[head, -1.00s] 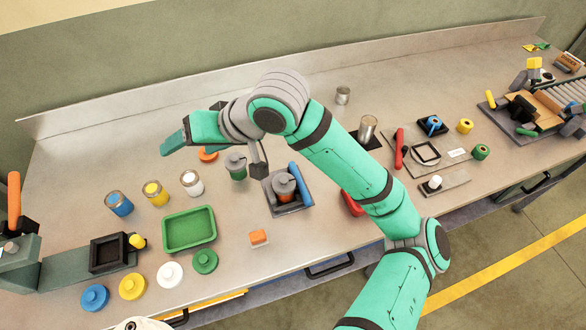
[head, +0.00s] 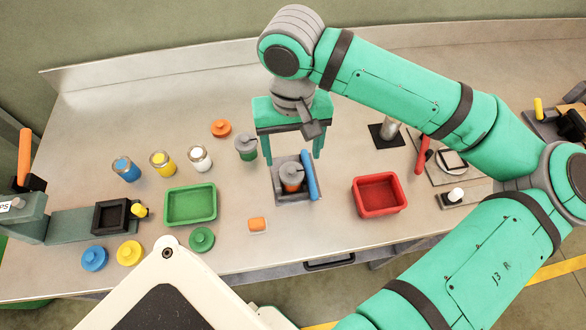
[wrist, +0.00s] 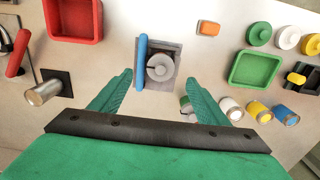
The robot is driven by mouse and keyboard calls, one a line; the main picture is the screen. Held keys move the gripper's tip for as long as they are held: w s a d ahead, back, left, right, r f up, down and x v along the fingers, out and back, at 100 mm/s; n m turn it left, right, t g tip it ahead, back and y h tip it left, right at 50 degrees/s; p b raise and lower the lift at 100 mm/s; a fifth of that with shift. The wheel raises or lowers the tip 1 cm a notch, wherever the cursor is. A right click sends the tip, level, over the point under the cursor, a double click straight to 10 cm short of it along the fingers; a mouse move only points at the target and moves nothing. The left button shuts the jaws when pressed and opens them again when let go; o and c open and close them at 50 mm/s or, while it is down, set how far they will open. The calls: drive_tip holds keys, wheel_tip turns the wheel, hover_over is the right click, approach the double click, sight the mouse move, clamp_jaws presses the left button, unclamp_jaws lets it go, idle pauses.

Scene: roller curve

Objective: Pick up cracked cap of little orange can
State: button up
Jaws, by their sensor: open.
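The little orange can (head: 291,185) stands in a grey holder (head: 284,198) with a blue bar on its right side. Its grey cap (head: 291,172) has a knob on top and sits on the can; I cannot make out a crack. In the wrist view the cap (wrist: 159,67) shows from above, just beyond the fingertips. My gripper (head: 293,158) is open and empty, pointing down above the holder. In the wrist view its green fingers (wrist: 158,78) are spread to both sides of the can.
A green can with a grey cap (head: 246,147) stands close left of the holder. Blue, yellow and white cans (head: 162,164) stand farther left. A green tray (head: 168,219) and a red bin (head: 357,208) flank the holder. An orange block (head: 258,225) lies in front.

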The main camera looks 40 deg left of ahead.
sight(292, 171)
drive_tip(key=shift+f, duration=3.5)
drive_tip(key=c, duration=1.3)
